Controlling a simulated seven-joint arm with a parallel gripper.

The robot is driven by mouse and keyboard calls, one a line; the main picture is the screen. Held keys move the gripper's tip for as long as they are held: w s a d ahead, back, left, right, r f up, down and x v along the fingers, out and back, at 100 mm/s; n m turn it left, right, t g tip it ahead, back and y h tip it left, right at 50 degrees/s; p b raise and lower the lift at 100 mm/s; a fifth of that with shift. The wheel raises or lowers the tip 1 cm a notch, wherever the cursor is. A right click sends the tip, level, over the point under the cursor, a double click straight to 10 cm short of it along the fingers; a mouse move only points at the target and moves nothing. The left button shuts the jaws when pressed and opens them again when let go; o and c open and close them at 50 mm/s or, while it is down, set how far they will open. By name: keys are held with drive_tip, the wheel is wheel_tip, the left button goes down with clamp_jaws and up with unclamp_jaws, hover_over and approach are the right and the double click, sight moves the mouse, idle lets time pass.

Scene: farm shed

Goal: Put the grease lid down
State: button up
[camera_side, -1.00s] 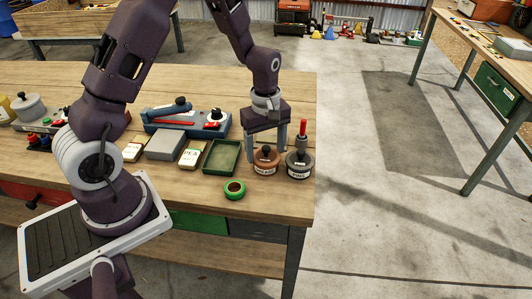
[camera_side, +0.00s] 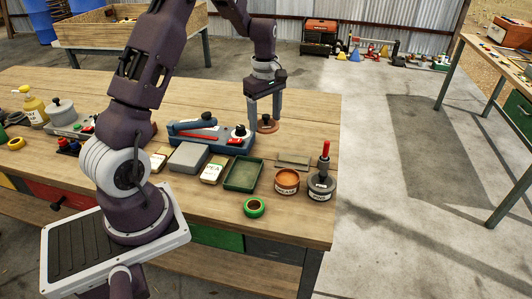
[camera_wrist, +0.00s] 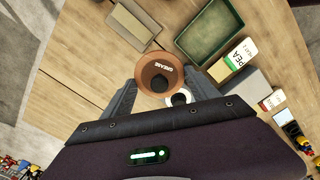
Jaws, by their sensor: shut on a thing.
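My gripper (camera_side: 265,120) is shut on the brown grease lid (camera_side: 267,127), which has a dark knob. In the side view it appears near the right end of the blue device, behind the grease pot; its exact height above the bench is hard to tell. The open grease pot (camera_side: 287,184), with orange contents, stands at the bench front. In the wrist view my gripper (camera_wrist: 160,88) has the brown lid (camera_wrist: 150,80) between its fingers, with the word GREASE showing at the brown shape's far side.
A flat grey plate (camera_side: 293,160) lies behind the pot. Right of it stands a dark pot with a red handle (camera_side: 321,187). A green tray (camera_side: 243,174), a green tape roll (camera_side: 254,208) and the blue device (camera_side: 205,140) are to the left. The bench's back right is clear.

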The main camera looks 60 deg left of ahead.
sight(264, 152)
drive_tip(key=f, duration=1)
drive_tip(key=shift+a+f, duration=0.1)
drive_tip(key=shift+a, duration=0.3)
drive_tip(key=o, duration=1.1)
drive_tip(key=shift+f, duration=0.1)
drive_tip(key=shift+c, duration=0.2)
wheel_tip(264, 152, up, 12)
drive_tip(key=shift+f, duration=0.1)
drive_tip(key=s+d+r+m+t, duration=0.2)
drive_tip(key=s+d+r+m, duration=0.35)
drive_tip(key=d+r, duration=0.3)
drive_tip(key=s+d+r+m+t, duration=0.1)
drive_tip(key=s+d+r+m, duration=0.45)
drive_tip(key=d+r, duration=0.3)
drive_tip(key=s+d+m+t, duration=0.1)
drive_tip(key=s+d+m, duration=0.2)
drive_tip(key=s, duration=0.3)
drive_tip(key=s+d+f+m+t, duration=0.1)
drive_tip(key=s+d+m, duration=0.2)
drive_tip(key=s+m, duration=0.3)
drive_tip(key=shift+s+f+t, duration=0.15)
drive_tip(key=shift+s+t, duration=0.15)
drive_tip(key=shift+s, duration=0.05)
drive_tip(key=shift+d, duration=0.1)
